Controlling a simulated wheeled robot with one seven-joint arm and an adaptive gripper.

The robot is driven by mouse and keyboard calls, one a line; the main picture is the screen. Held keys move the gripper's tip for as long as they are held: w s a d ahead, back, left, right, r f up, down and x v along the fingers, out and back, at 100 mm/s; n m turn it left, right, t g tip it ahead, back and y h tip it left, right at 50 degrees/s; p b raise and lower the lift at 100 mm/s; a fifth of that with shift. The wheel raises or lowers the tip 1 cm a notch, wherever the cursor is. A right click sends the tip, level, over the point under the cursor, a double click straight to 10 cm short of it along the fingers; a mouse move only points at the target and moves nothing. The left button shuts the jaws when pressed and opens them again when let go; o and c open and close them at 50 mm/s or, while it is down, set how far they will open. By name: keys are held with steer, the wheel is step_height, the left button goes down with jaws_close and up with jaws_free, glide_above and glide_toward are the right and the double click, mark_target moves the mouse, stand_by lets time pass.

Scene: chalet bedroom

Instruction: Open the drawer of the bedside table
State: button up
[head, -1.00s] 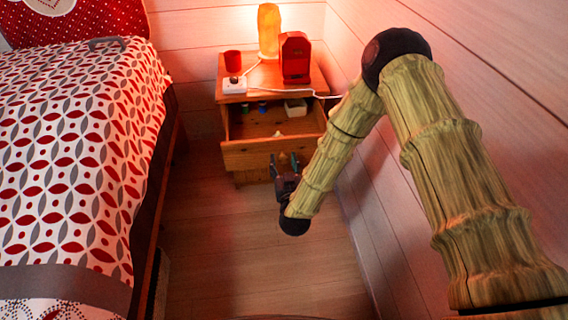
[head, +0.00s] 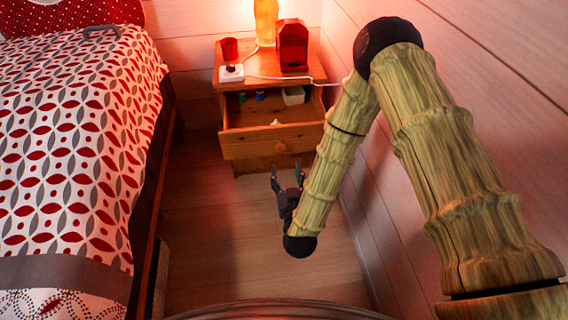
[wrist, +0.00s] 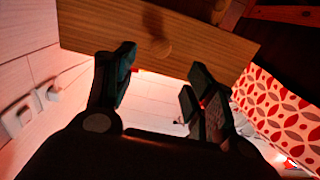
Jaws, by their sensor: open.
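The wooden bedside table (head: 222,83) stands against the back wall. Its drawer (head: 240,146) is pulled out, and its inside shows from above. A small white box and a few small items lie in it. My gripper (head: 287,176) is in front of and below the drawer front, open and empty.
On the table top stand a red cup (head: 230,48), a glowing lamp (head: 266,20), a red box-like object (head: 293,46) and a white socket block (head: 231,73) with a cable. The bed (head: 75,150) is at left, the plank wall at right. The floor (head: 215,235) between is clear.

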steer(key=shift+s+d, duration=0.2)
steer(key=shift+s, duration=0.85)
steer(key=shift+r, duration=0.1)
